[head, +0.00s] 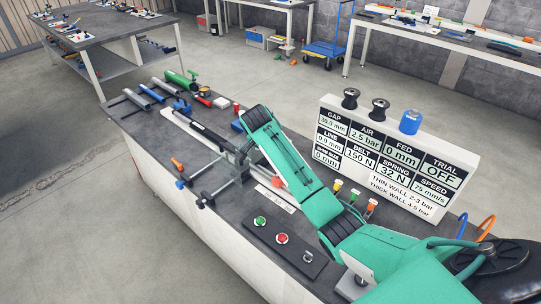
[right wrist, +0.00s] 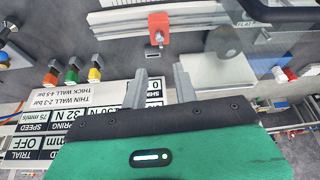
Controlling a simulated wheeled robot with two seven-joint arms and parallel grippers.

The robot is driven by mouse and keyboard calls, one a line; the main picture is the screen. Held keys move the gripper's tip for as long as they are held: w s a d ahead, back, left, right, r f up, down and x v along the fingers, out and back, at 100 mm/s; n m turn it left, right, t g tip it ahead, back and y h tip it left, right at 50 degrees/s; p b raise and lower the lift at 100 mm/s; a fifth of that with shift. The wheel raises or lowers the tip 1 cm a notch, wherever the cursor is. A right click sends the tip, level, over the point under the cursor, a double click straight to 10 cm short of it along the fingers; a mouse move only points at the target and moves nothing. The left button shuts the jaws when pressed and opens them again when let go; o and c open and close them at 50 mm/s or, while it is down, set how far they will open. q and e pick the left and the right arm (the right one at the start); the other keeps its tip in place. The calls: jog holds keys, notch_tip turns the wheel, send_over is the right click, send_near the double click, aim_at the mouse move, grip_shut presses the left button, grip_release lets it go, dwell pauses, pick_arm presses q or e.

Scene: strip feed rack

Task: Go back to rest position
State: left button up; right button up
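My right arm (head: 290,165) is green and reaches from the lower right across the workbench. In the right wrist view my right gripper (right wrist: 162,90) shows two grey fingers spread apart with nothing between them. They point towards the feed rack rail (right wrist: 205,20) and a red-orange block (right wrist: 158,28), which lies beyond the fingertips and apart from them. In the head view the fingertips are hidden behind the arm. My left arm and left gripper are not in either view.
A dark button panel (head: 285,246) lies on the workbench front. A green cylinder (head: 181,79) lies at the far end. Open floor lies left of the workbench.

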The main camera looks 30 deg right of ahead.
jog(key=shift+v, duration=1.05)
